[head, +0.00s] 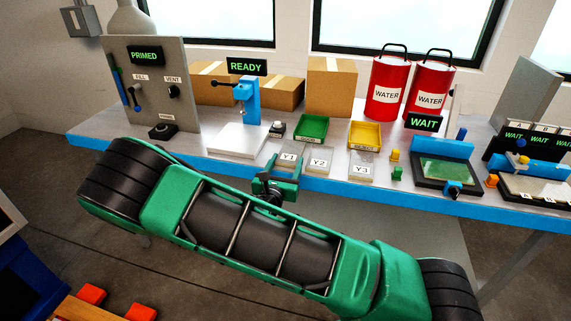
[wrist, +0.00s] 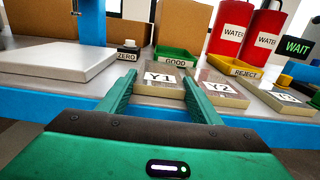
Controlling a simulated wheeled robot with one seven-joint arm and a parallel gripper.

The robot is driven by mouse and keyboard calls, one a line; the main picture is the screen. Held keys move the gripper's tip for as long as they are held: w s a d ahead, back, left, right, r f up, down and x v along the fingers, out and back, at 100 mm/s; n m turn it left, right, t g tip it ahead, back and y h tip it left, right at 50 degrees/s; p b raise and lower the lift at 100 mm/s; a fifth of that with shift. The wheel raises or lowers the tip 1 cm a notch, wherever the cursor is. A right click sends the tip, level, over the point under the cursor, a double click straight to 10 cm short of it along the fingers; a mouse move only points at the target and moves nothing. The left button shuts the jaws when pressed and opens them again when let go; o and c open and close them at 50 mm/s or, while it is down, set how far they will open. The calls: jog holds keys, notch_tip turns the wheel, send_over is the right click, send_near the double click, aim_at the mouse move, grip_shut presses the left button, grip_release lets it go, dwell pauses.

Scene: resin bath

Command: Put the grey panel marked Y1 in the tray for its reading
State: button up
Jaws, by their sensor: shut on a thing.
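The grey panel Y1 (head: 289,158) is at the front of the bench, and its white label faces up. My gripper (head: 275,187) is shut on panel Y1, with one finger at each side of it; the wrist view also shows panel Y1 (wrist: 160,87) between the fingers. Panels Y2 (head: 319,162) and Y3 (head: 360,170) lie to the right. The green tray (head: 311,128), labelled GOOD in the wrist view (wrist: 176,62), stands behind Y1. The yellow tray (head: 365,135), labelled REJECT in the wrist view (wrist: 244,71), is right of it. Both look empty.
A white plate (head: 236,139) under a blue stand (head: 251,100) is left of Y1; its sign reads READY (head: 247,66). A ZERO button (wrist: 128,51) is beside it. Red WATER cans (head: 388,85) and boxes (head: 331,87) stand behind. A WAIT sign (head: 424,122) is at right.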

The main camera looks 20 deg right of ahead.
jog(key=o, duration=1.2)
jog(key=shift+a, duration=0.1)
jog(key=v, duration=1.1)
jog(key=shift+s+a, duration=0.15)
jog(key=shift+s, duration=0.25)
